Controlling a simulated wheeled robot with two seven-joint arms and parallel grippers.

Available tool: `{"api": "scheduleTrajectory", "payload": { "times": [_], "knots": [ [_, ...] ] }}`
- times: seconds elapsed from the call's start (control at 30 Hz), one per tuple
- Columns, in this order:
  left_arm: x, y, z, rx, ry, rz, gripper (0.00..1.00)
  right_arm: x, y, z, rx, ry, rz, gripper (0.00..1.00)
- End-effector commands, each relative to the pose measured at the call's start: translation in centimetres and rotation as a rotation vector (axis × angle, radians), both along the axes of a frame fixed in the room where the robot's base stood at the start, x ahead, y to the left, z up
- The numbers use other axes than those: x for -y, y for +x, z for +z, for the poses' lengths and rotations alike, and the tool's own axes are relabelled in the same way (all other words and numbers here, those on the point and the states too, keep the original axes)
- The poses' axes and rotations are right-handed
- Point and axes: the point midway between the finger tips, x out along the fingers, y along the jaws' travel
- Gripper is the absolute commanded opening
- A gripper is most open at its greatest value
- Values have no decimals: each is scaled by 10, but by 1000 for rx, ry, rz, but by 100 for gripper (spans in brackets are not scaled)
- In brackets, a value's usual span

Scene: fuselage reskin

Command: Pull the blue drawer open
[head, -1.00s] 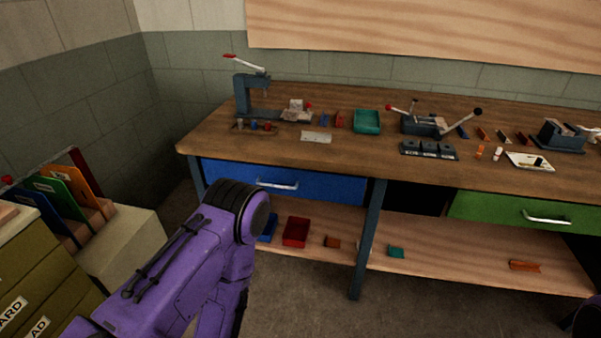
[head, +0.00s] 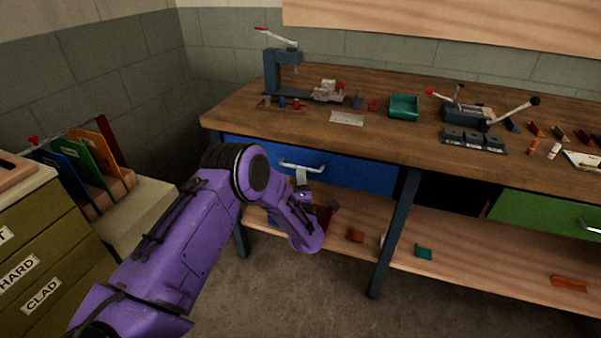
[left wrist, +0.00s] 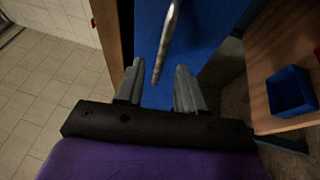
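The blue drawer (head: 355,172) is under the left part of the workbench and looks shut. Its silvery bar handle (head: 302,166) is on the front. My left gripper (head: 301,178) is just below and in front of the handle, partly hidden by its own wrist. In the left wrist view, the gripper (left wrist: 158,68) is open with two grey fingers apart. The handle (left wrist: 167,38) runs into the space between the fingertips, in front of the blue drawer face (left wrist: 205,35). I see no clear contact with either finger. My right gripper is out of view.
The wooden workbench (head: 390,143) carries a press, a teal tray (head: 404,107) and small parts. A lower shelf (head: 460,262) holds bins, including a blue bin (left wrist: 290,92). A dark bench leg (head: 394,235) stands right of the drawer. A cabinet (head: 40,245) with folders stands left.

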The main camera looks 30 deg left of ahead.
Motion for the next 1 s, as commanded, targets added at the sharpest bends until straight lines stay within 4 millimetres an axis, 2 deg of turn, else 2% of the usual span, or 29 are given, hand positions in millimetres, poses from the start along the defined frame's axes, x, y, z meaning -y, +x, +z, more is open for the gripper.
{"api": "scheduleTrajectory", "payload": {
  "times": [0.1,0.2,0.53,0.63,0.67,1.0],
  "knots": [
    [-15,17,4,1,0,4,38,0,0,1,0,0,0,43],
    [-22,27,5,-2,1,1,38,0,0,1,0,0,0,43],
    [-25,32,6,-5,2,-1,38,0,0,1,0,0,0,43],
    [-25,32,6,-5,2,-1,5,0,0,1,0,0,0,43],
    [-25,32,6,-5,2,-1,0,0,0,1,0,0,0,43],
    [-23,31,5,-6,2,0,0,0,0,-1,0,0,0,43]
  ]
}}
